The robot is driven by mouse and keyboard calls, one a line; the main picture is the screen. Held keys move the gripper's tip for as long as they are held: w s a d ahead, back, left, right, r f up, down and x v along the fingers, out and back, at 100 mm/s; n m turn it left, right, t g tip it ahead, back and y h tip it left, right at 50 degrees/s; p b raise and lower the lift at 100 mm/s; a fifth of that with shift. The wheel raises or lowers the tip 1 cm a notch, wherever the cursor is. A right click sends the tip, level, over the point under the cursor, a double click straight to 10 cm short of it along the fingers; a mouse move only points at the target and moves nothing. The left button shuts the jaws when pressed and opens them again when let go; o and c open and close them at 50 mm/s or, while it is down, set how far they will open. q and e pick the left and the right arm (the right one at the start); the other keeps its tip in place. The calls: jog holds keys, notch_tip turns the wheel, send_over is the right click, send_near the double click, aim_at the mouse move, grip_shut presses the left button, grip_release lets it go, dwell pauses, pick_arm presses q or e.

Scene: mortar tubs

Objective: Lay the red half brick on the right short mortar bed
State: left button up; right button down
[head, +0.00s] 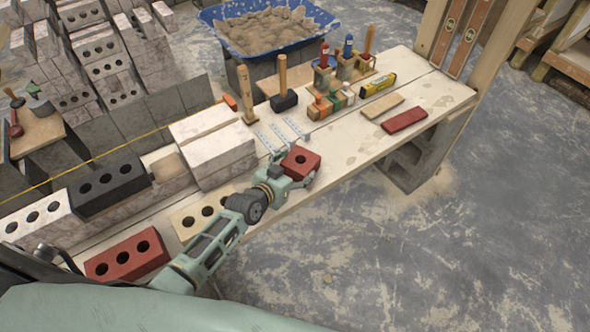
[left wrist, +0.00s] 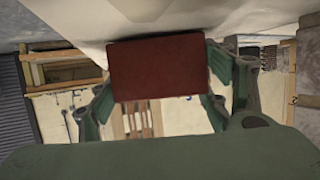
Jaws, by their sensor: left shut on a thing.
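The red half brick (head: 301,159), with a dark round hole, is held in my left gripper (head: 294,173) near the front edge of the plank table. In the left wrist view the red half brick (left wrist: 157,68) shows a plain flat face between the two green fingers. The left gripper is shut on it. A short beige patch (head: 166,166) lies between the black brick and the white blocks on the left; I cannot tell for sure whether it is the right short mortar bed. My right gripper is not in view.
White blocks (head: 218,155) and a black holed brick (head: 108,184) stand left of the gripper. A red holed brick (head: 127,256) lies at lower left. Hammers (head: 284,100), small bottles and a yellow level (head: 378,84) stand farther back. The right table top is partly clear.

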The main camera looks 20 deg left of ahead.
pick_arm(q)
jog(key=shift+w, duration=0.1)
jog(key=o, duration=1.5)
jog(key=shift+f, duration=0.2)
jog(key=o, duration=0.5)
jog(key=shift+c, duration=0.2)
